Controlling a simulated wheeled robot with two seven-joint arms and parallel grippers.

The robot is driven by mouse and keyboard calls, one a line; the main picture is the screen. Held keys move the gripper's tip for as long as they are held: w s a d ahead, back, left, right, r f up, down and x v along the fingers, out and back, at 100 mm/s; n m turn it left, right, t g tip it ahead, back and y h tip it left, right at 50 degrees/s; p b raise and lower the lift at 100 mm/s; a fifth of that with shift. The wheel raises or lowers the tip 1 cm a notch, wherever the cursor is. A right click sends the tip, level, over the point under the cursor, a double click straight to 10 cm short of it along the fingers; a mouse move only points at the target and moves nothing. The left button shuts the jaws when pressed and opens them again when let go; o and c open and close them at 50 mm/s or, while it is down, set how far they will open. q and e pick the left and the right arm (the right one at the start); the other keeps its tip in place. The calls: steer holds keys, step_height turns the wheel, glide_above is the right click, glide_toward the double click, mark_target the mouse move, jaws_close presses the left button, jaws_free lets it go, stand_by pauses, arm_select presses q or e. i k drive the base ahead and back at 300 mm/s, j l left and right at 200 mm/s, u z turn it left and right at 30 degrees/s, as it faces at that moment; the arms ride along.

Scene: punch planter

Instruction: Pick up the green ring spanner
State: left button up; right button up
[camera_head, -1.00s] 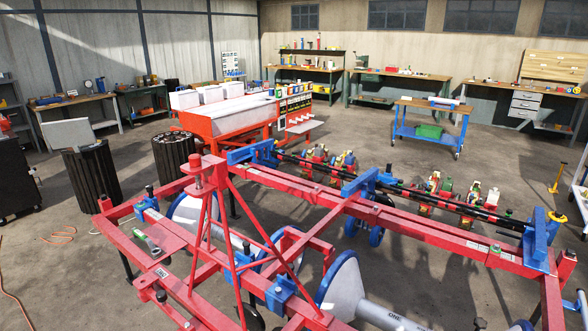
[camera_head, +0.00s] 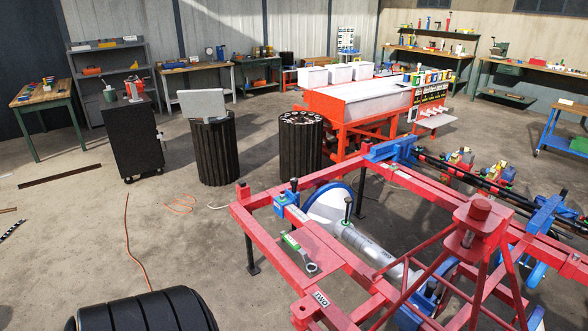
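The green ring spanner (camera_head: 298,252) lies on a flat red plate (camera_head: 318,250) at the near left corner of the red planter frame (camera_head: 262,239). Its green part points to the upper left and its grey metal ring end to the lower right. Nothing covers it. Neither of my grippers is in view.
Red frame bars surround the plate, with a white disc (camera_head: 330,207) and grey tube (camera_head: 372,247) behind it. A black ribbed cylinder (camera_head: 145,313) is at the bottom left. Dark ribbed bins (camera_head: 214,152) stand behind. The floor (camera_head: 190,245) left of the frame is mostly clear.

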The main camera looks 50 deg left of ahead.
mark_target(284, 236)
steer(key=j+z, duration=0.1)
steer(key=j, duration=2.4)
steer(key=k, duration=0.05)
